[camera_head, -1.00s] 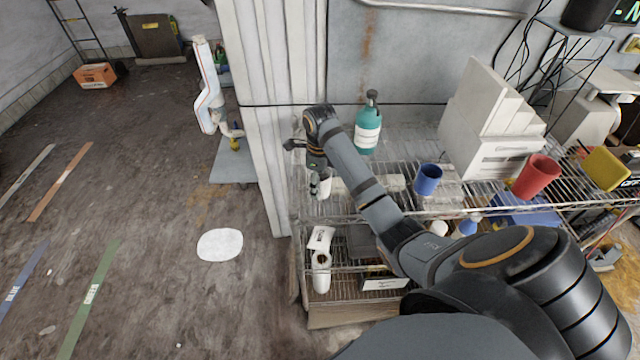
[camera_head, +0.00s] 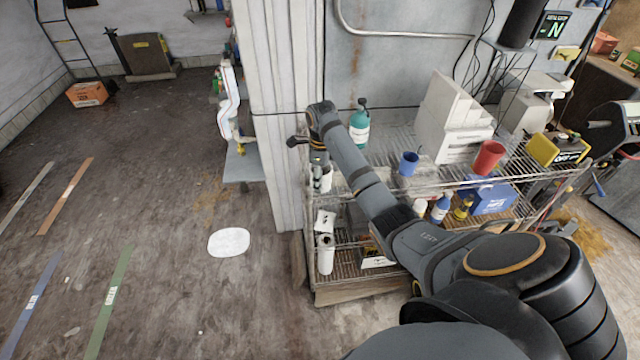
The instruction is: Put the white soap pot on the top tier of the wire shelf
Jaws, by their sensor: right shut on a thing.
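My right gripper (camera_head: 317,176) is at the left end of the wire shelf (camera_head: 400,205), at about the height of its top tier. It is shut on the white soap pot (camera_head: 326,179), which shows as a small white shape beside the dark fingers, partly hidden by them. I cannot tell whether the pot touches the top tier. My right arm crosses in front of the shelf and hides part of both tiers. My left gripper is out of view.
The top tier holds a teal bottle (camera_head: 359,127), a blue cup (camera_head: 409,163), a red cup (camera_head: 488,157) and a large pale stepped block (camera_head: 452,120). A corrugated wall edge (camera_head: 280,110) stands close behind the gripper. The left floor is open.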

